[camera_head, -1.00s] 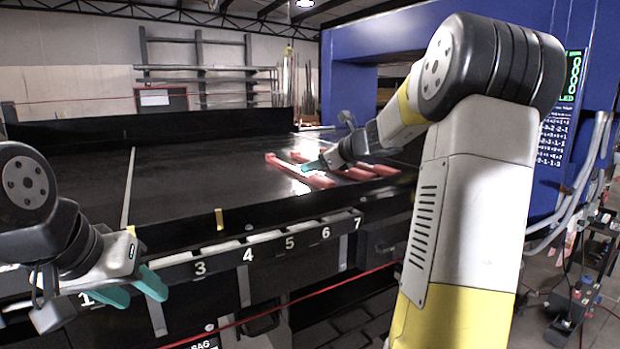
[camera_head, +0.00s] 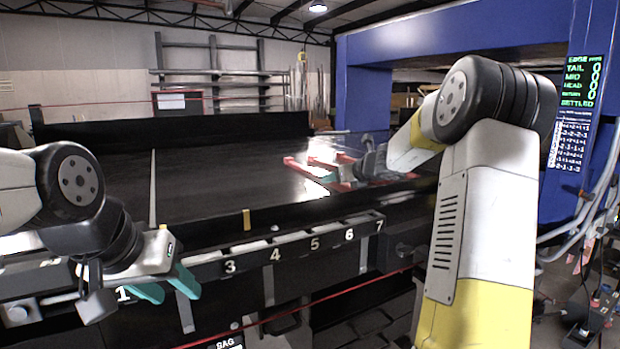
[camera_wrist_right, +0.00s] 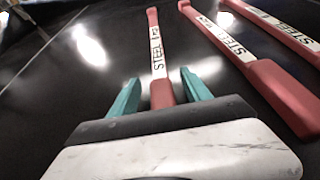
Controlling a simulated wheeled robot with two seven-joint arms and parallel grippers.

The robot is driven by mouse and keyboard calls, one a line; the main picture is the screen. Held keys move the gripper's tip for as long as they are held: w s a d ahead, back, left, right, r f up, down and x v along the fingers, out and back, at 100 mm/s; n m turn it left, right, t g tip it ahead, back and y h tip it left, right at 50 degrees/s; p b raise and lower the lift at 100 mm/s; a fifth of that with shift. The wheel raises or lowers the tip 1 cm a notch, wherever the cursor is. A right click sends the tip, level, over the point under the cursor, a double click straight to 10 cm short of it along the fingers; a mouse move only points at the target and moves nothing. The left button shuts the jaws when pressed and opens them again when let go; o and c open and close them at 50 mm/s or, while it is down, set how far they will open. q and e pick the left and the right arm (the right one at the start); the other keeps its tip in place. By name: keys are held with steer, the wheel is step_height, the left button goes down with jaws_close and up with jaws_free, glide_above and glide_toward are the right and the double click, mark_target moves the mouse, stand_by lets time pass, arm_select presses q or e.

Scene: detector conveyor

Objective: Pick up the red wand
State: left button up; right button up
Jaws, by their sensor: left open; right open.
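Several red wands with white labels lie on the black conveyor belt. In the right wrist view, one red wand (camera_wrist_right: 153,18) runs straight ahead, its label reading STEEL. Its near red end lies between the teal fingers of my right gripper (camera_wrist_right: 160,80), which is open. I cannot tell whether the fingers touch it. A second wand (camera_wrist_right: 275,92) and a third wand (camera_wrist_right: 278,28) lie to the right. In the head view the wands (camera_head: 298,168) are partly hidden by my right gripper. My left gripper (camera_head: 170,288) is open and empty in front of the numbered slots.
The black belt (camera_head: 215,185) is clear left of the wands. A numbered rail (camera_head: 295,240) runs along its front edge. A blue frame (camera_head: 365,100) spans the belt at the right, with a lit display (camera_head: 583,85) on it. A red cord (camera_head: 300,300) crosses low in front.

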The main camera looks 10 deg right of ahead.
jaws_close()
steer(key=shift+r, duration=0.1)
stand_by(0.3)
